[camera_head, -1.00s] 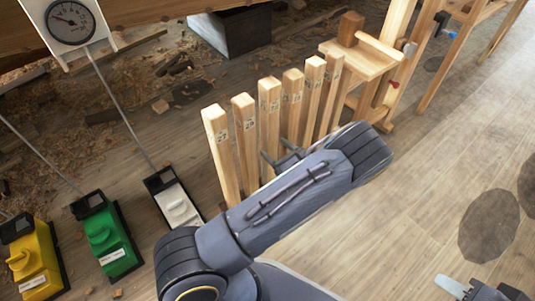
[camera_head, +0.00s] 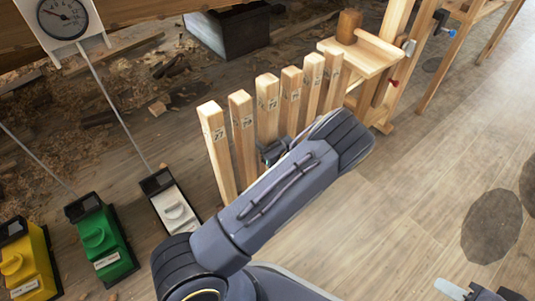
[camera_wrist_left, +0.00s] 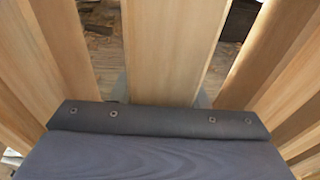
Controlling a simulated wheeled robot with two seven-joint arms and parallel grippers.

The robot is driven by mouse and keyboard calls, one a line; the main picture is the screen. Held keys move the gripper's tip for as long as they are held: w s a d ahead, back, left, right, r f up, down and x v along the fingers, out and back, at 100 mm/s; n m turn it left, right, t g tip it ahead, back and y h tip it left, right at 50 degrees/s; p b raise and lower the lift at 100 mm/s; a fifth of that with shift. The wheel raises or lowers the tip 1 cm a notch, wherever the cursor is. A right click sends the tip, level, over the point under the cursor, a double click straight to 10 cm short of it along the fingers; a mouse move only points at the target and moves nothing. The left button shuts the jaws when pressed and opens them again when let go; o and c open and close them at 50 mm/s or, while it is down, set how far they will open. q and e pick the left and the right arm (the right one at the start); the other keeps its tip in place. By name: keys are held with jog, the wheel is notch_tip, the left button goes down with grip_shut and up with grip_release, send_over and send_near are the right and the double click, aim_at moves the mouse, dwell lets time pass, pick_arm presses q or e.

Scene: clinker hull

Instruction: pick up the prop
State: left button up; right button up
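Several upright wooden props stand in a row in the head view, each with a small dark mark near its top. My left gripper (camera_head: 274,151) is at the third prop from the left (camera_head: 267,105), partly hidden behind my own arm. In the left wrist view a prop (camera_wrist_left: 167,50) stands centred in front of the gripper, with a grey fingertip showing close at each side. I cannot tell whether the fingers press on it. My right gripper (camera_head: 482,291) is at the bottom right, cut off by the frame and away from the props.
A wooden bench with a mallet-like block (camera_head: 348,26) stands behind the row. White (camera_head: 174,209), green (camera_head: 101,240) and yellow (camera_head: 25,262) devices lie at left, below a dial gauge (camera_head: 62,18). Neighbouring props stand close on both sides. The floor at right is largely clear.

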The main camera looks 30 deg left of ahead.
pick_arm(q)
grip_shut()
